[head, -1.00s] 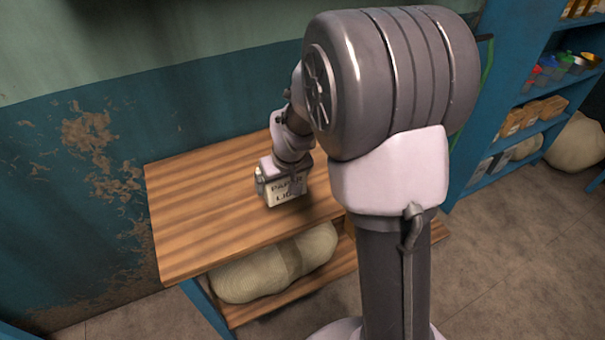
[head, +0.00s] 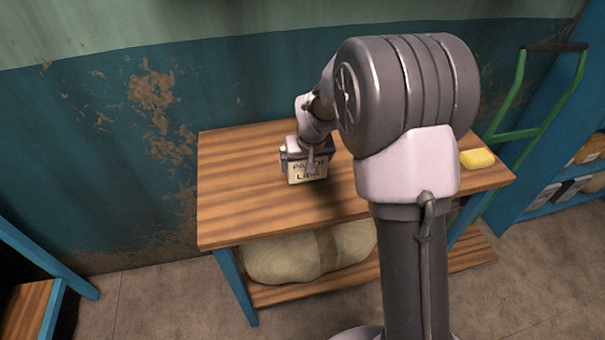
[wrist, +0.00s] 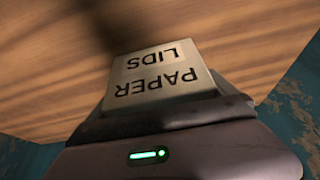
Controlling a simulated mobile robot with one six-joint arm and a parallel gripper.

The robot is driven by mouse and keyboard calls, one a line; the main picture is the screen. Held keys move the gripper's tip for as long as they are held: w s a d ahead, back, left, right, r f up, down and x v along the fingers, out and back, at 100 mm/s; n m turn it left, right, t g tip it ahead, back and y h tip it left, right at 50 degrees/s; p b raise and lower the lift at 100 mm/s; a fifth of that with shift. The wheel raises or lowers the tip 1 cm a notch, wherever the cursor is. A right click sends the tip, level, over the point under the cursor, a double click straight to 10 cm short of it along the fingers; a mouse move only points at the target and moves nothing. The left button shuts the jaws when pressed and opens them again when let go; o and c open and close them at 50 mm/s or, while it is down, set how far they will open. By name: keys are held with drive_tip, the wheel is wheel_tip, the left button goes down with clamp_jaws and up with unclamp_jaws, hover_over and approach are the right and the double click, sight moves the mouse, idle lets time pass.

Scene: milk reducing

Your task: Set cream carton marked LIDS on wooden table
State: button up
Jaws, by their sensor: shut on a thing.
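The cream carton (head: 308,173) carries dark lettering and is in my gripper (head: 312,160), over the wooden table (head: 245,205). In the wrist view the carton (wrist: 160,80) shows the words PAPER LIDS, upside down, beyond the dark gripper body (wrist: 165,118). My gripper is shut on the carton. The carton looks upright in the head view, close to the tabletop. I cannot tell whether its base touches the wood, as its lower contact is not clear.
A yellow block (head: 477,158) lies at the table's right end. A large pale sack (head: 285,259) rests on the lower shelf. A green hand-truck frame (head: 525,100) and blue shelves (head: 575,190) stand at right. The table's left part is bare.

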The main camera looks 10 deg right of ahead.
sight(301, 172)
drive_tip(key=shift+w+a+f, duration=0.1)
drive_tip(key=shift+w+a, duration=0.05)
drive_tip(key=shift+a, duration=0.55)
drive_tip(key=shift+d+f+b, duration=0.15)
drive_tip(key=shift+f+b, duration=1.15)
drive_tip(key=shift+f, duration=0.6)
drive_tip(key=o, duration=1.2)
drive_tip(key=s+f+p+v, duration=0.15)
drive_tip(key=p+v, duration=0.35)
drive_tip(key=v, duration=1.4)
drive_tip(key=s+a+r+m, duration=0.1)
drive_tip(key=s+r, duration=0.1)
drive_tip(key=s, duration=0.6)
drive_tip(key=s+a+r+m+y, duration=0.1)
drive_tip(key=s+r, duration=0.2)
drive_tip(key=s, duration=0.5)
drive_tip(key=s+a+r+m+t+y, duration=0.1)
drive_tip(key=s+a+r+m, duration=0.1)
drive_tip(key=s, duration=0.6)
drive_tip(key=shift+s+r, duration=0.3)
